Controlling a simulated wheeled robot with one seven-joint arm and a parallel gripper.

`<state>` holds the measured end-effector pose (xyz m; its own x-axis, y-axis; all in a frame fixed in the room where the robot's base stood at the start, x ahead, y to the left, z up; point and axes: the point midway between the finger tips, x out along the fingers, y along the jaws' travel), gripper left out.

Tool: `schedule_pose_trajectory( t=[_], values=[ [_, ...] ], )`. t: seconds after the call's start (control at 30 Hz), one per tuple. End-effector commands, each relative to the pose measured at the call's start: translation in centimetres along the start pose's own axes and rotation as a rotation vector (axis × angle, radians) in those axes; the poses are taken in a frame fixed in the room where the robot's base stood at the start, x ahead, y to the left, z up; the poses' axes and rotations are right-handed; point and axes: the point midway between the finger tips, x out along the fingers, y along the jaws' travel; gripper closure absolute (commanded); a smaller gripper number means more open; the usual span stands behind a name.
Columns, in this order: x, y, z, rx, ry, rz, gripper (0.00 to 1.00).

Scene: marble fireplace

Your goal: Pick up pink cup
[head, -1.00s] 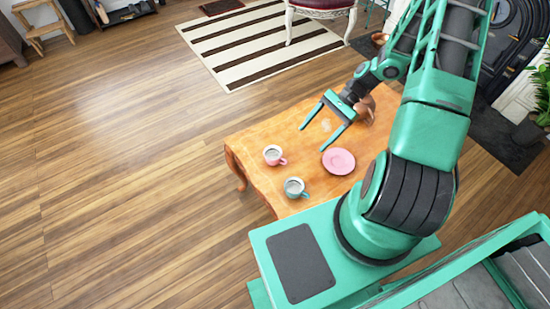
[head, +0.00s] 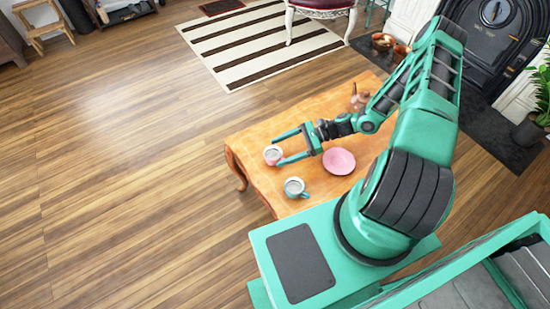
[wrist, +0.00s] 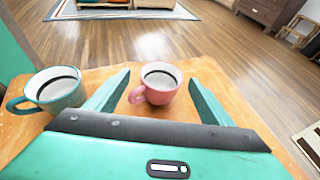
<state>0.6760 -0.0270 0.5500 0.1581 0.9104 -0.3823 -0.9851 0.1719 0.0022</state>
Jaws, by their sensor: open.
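The pink cup (head: 272,155) stands upright on the wooden table (head: 240,147) near its left edge. In the wrist view the pink cup (wrist: 159,84) lies between my two open fingers, with its handle toward the left finger. My gripper (head: 279,148) is open around or just short of the cup, with its fingertips near the cup's sides. The wrist view also shows my gripper (wrist: 160,85) with a gap on each side of the cup. The fingers do not appear closed on it.
A teal cup (head: 295,187) stands on the table near the front edge, left of the fingers in the wrist view (wrist: 54,90). A pink plate (head: 339,161) lies to the right. A brown pot (head: 359,101) stands toward the back, partly hidden by my arm.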

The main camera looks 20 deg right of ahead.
Motion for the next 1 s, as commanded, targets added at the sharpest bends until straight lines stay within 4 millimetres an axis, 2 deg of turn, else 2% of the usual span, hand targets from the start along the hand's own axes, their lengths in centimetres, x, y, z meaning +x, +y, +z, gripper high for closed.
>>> schedule_pose_trajectory(
  t=[0.1, 0.37, 0.7, 0.97, 1.0],
  values=[
    [1.5, 0.0, 0.0, -0.001, -0.001, 0.001, 0.25],
    [2.7, -0.1, 0.1, -0.001, 0.0, 0.0, 0.25],
    [7.0, -0.4, 0.3, -0.001, -0.001, 0.001, 0.25],
    [7.3, -0.5, 0.3, -0.001, 0.001, 0.0, 0.25],
    [7.3, -0.5, 0.3, -0.001, 0.001, 0.0, 0.34]
  ],
)
